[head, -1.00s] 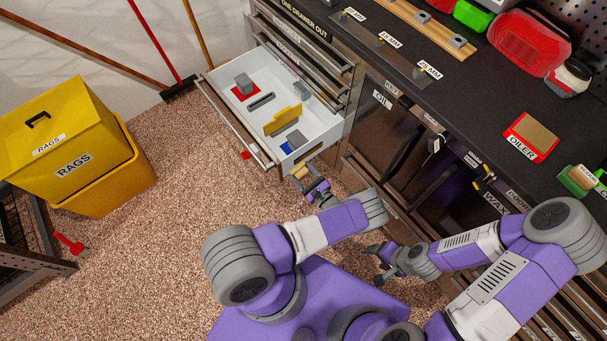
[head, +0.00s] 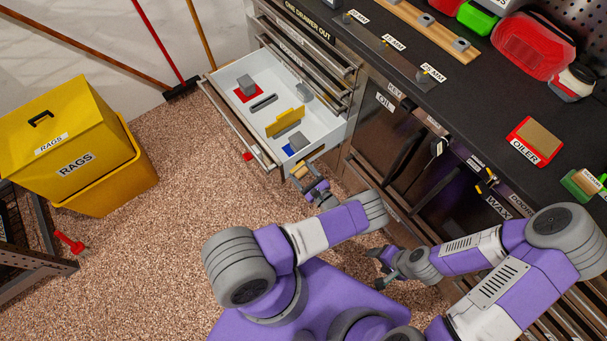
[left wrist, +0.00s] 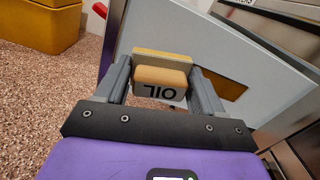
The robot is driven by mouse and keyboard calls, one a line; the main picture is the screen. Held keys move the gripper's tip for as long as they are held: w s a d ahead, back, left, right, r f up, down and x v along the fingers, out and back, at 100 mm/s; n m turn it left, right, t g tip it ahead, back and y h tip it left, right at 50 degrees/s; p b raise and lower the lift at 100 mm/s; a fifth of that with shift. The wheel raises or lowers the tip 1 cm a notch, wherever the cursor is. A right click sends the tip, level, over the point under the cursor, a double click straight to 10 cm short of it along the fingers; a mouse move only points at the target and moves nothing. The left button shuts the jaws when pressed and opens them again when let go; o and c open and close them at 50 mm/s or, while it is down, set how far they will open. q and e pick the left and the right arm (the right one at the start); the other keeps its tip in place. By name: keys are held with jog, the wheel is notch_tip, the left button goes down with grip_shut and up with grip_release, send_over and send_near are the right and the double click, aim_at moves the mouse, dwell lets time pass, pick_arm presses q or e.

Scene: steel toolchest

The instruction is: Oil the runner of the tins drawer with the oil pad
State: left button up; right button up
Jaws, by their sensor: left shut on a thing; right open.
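An open drawer (head: 325,134) with white walls sticks out of the steel chest; its outer side also shows in the left wrist view (left wrist: 165,28). My left gripper (head: 307,177) is shut on the oil pad (left wrist: 160,84), a tan block marked OIL with a yellowish far layer. The pad (head: 299,171) is close to the drawer's near side, by its front end. Whether it touches the runner cannot be told, and the runner is hidden. My right gripper (head: 378,266) is open and empty, low in front of the cabinet.
The drawer holds a grey block on a red patch (head: 247,90), a yellow divider (head: 285,122) and other grey pieces. A red tray marked OILER (head: 525,155) sits on the dark worktop. A yellow rags bin (head: 75,130) stands left. Floor between is clear.

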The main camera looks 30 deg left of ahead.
pick_arm(q)
jog(key=shift+w+a, duration=0.2)
jog(key=shift+a, duration=0.3)
jog(key=shift+w+d+f+b, duration=0.1)
jog(key=shift+w+d+b, duration=0.15)
jog(key=shift+w+b, duration=0.3)
jog(key=shift+w+d+f+b, duration=0.1)
jog(key=shift+w+d+b, duration=0.15)
jog(key=shift+w+b, duration=0.25)
jog(key=shift+r+p, duration=0.3)
jog(key=shift+s+a+f+p, duration=0.1)
jog(key=shift+s+a+p, duration=0.4)
jog(key=shift+s, duration=0.55)
jog(key=shift+a, duration=0.1)
jog(key=shift+v, duration=3.05)
